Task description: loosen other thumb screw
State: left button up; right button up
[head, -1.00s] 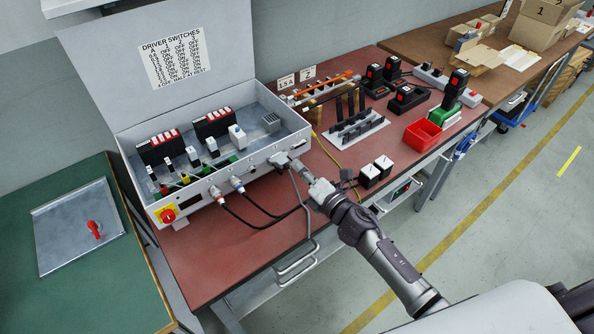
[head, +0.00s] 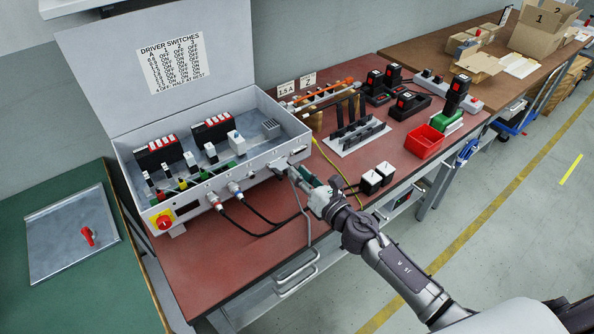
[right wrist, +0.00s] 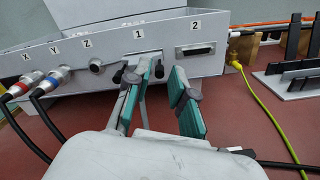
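The grey plug (right wrist: 140,70) sits in the socket labelled 1 on the front of the open control box (head: 215,185). In the right wrist view a dark thumb screw (right wrist: 117,76) shows at the plug's left side, and another dark thumb screw (right wrist: 158,69) at its right side. My right gripper (right wrist: 160,70) is open. Its two teal-padded fingers stand on either side of the right thumb screw, with gaps visible. In the head view my right gripper (head: 298,172) is at the box's front right. My left gripper is not in view.
Black cables with metal connectors (head: 235,188) hang at the box front, left of the plug. A yellow cable (head: 330,158), black-and-white blocks (head: 371,182) and a red bin (head: 424,140) lie to the right. A grey cable hangs below the plug over the bench edge.

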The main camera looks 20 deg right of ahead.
jog(key=m+p, duration=0.8)
jog(key=m, duration=2)
grip_shut()
jog(key=n, duration=0.4)
jog(key=n+b, duration=0.1)
jog(key=n, duration=0.2)
jog(key=shift+f, duration=0.1)
jog(key=n+b, duration=0.1)
jog(key=n, duration=0.3)
jog(key=shift+n+b, duration=0.4)
jog(key=shift+n, duration=0.4)
grip_release()
